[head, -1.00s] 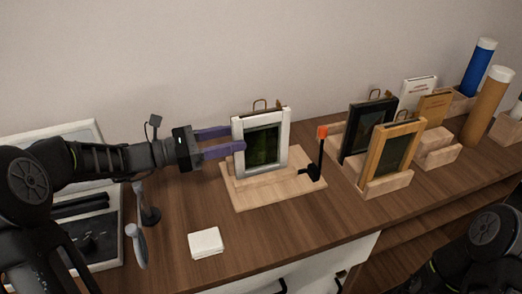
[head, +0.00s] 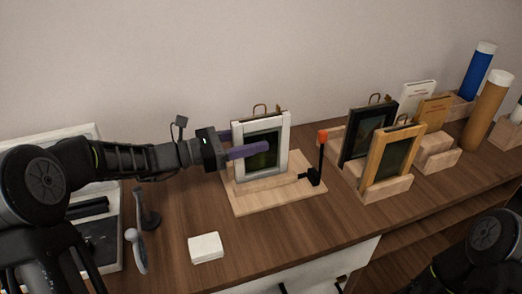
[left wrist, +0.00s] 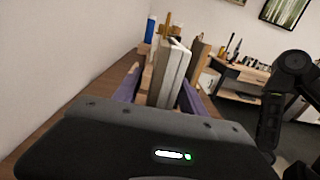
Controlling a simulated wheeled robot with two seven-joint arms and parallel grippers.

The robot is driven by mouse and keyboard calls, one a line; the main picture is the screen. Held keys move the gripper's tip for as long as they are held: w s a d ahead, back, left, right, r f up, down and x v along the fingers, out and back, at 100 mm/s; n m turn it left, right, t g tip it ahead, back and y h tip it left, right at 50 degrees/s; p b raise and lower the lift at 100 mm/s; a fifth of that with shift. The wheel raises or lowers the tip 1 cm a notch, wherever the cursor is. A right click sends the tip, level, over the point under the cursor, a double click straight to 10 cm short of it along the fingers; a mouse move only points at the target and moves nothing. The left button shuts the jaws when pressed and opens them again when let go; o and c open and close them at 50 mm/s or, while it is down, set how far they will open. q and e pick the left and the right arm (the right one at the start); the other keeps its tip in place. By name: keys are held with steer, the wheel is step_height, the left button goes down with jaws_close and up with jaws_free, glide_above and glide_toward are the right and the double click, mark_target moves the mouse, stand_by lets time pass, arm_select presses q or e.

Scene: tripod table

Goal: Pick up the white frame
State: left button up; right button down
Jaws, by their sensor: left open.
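The white frame (head: 238,152) stands upright on a light wooden base (head: 250,201) in the middle of the table, with a dark green picture and a brass loop at its top. My left gripper (head: 252,143) reaches in from the left with its purple fingers open around the frame's left side. One finger lies across the front; the other passes behind and is mostly hidden. In the left wrist view the frame (left wrist: 172,75) stands edge-on between the two fingers, with gaps visible. My right gripper is out of view; only part of that arm shows at lower right.
A black clamp with an orange tip (head: 322,135) stands at the base's right. A black frame (head: 349,148) and a wooden frame (head: 373,160) stand further right. A white block (head: 206,247) lies in front. The wall is close behind.

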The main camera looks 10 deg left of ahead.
arm_select(q)
steer(key=shift+x, duration=1.2)
steer(key=shift+c, duration=0.3)
jaws_close()
